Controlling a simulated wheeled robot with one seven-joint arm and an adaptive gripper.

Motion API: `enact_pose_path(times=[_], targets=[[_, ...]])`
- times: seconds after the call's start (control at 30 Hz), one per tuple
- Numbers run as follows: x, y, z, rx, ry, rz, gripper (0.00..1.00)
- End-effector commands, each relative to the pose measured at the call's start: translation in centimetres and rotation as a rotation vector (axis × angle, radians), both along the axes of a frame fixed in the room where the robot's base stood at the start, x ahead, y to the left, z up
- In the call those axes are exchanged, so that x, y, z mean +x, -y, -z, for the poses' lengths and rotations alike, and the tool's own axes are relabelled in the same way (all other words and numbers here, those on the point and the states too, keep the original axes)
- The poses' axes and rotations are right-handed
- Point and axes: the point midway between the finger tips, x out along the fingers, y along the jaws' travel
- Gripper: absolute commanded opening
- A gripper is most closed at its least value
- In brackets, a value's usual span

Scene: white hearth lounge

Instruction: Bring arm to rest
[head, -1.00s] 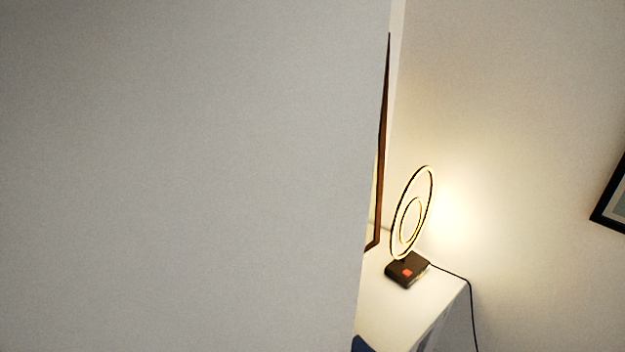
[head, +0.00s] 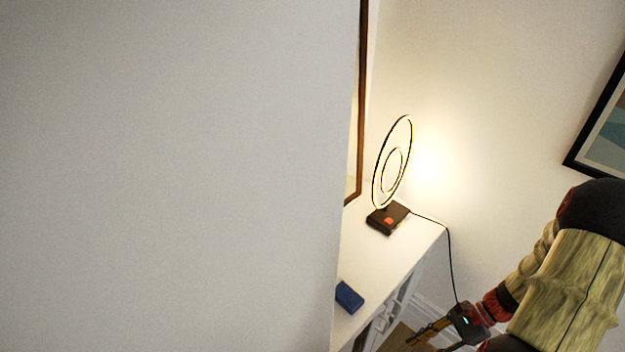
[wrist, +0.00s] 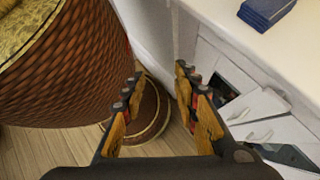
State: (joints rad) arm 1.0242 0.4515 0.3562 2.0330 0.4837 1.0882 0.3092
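My gripper (head: 430,338) shows at the lower right of the head view, at the end of my arm, low beside the white cabinet. In the wrist view my gripper (wrist: 158,105) points down toward the floor. Its two fingers are spread apart with nothing between them. A large woven, drum-like object (wrist: 70,65) stands to the left of the fingers, and its round base shows beyond and between them. The white cabinet (wrist: 225,60) is to the right of the fingers.
A large pale wall (head: 170,180) fills the head view's left. The cabinet top (head: 385,262) carries a lit ring lamp (head: 388,218) with a cord and a blue block (head: 349,297). A framed picture (head: 605,140) hangs at right. Wooden floor (wrist: 50,150) shows below.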

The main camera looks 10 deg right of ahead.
Motion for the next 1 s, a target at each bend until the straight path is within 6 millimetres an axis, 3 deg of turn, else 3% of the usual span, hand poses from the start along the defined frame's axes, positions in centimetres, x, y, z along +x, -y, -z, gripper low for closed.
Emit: enact_pose_path(times=[0.57, 1.0], targets=[[1.7, -2.8, -12.4, -0.478, 0.339, -0.783, 0.30], [2.8, -7.8, -21.4, -0.794, 0.579, -1.197, 0.30]])
